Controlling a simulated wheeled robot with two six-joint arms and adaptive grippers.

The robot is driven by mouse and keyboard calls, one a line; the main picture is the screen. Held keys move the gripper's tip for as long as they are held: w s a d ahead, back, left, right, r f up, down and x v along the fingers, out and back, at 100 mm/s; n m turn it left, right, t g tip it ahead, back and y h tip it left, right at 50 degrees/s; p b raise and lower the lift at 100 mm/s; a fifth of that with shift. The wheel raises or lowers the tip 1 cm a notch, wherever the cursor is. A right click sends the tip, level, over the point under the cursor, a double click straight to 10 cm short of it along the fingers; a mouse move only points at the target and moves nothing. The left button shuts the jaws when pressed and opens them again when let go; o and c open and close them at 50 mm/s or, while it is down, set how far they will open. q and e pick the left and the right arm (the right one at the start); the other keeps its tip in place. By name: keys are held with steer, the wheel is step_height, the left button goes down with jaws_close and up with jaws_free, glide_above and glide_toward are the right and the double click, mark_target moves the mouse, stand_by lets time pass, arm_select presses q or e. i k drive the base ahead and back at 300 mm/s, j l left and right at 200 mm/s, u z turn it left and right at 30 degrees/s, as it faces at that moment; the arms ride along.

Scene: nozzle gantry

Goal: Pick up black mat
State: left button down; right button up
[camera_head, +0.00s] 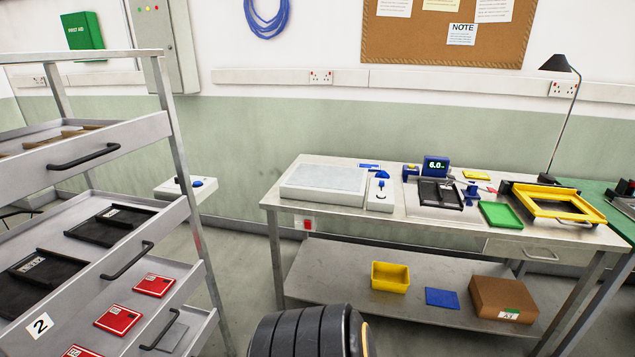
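Two flat black items with white labels, which may be mats or trays, lie in the middle drawer of the rack at left. One black item (103,230) is towards the back and the other black item (38,288) is nearer the left edge, partly cut off. A black flat piece (440,193) with raised sides also sits on the workbench, in front of the blue display. I cannot tell which of these is the black mat. Neither of my grippers is in view.
The grey rack (182,130) has handled drawers; the lower one holds red cards (118,320). The metal workbench (290,205) carries a white plate (325,183), a green tray (500,216) and a yellow frame (560,204). Its lower shelf holds a yellow bin (390,278) and a brown box (503,300).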

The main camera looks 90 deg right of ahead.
mark_target(431, 193)
steer(key=z, duration=3.7)
steer(key=i+u, duration=0.3)
steer(key=i, duration=1)
